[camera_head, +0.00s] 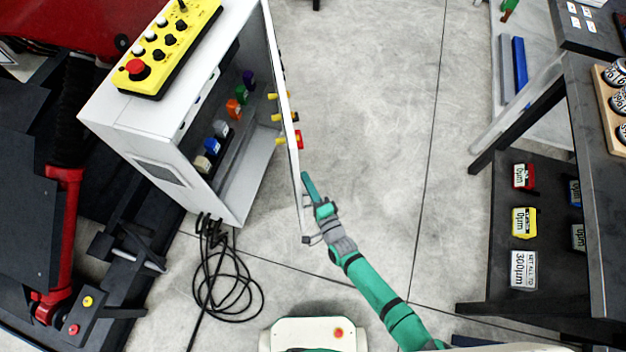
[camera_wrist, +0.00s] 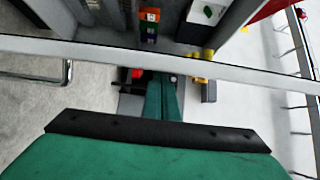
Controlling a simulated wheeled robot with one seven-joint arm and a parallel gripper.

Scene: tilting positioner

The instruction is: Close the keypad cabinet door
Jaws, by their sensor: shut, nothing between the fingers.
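The keypad cabinet (camera_head: 150,125) is a white box with its open side facing right. Its door (camera_head: 282,110) stands open, seen nearly edge-on in the head view, with yellow and red fittings along it. In the wrist view the door's edge (camera_wrist: 240,72) crosses the picture as a pale band. My gripper (camera_head: 309,188) is shut and empty, at the right side of the door near its lower end. In the wrist view its fingers (camera_wrist: 162,98) reach toward the door edge. I cannot tell whether they touch the door.
A yellow control box (camera_head: 168,45) sits on the cabinet top. Coloured items stand on the shelf inside. A black cable (camera_head: 225,285) lies coiled on the floor below. A dark rack (camera_head: 540,235) stands at the right. The floor between door and rack is clear.

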